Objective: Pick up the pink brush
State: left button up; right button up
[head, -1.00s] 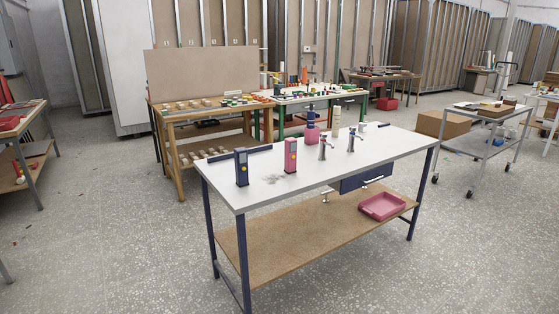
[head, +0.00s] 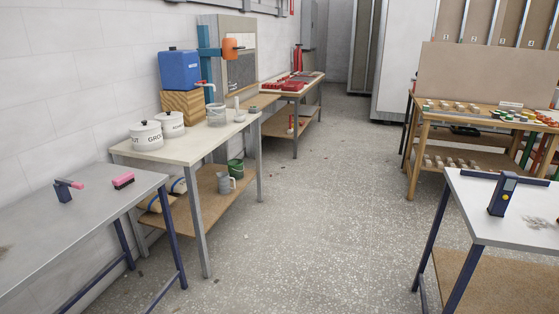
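A small pink brush (head: 123,180), a pink block with a dark layer, lies on the grey table (head: 95,220) at the left, near its back right corner. Neither of my grippers is in view.
A pale table (head: 187,143) behind holds white lidded pots (head: 147,135) and a blue box (head: 180,70) on a wooden block. A white-topped table (head: 510,225) with a blue device (head: 502,194) stands at the right. The speckled floor (head: 320,220) between is clear.

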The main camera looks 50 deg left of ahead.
aim_at(119, 183)
jog(key=u, duration=2.6)
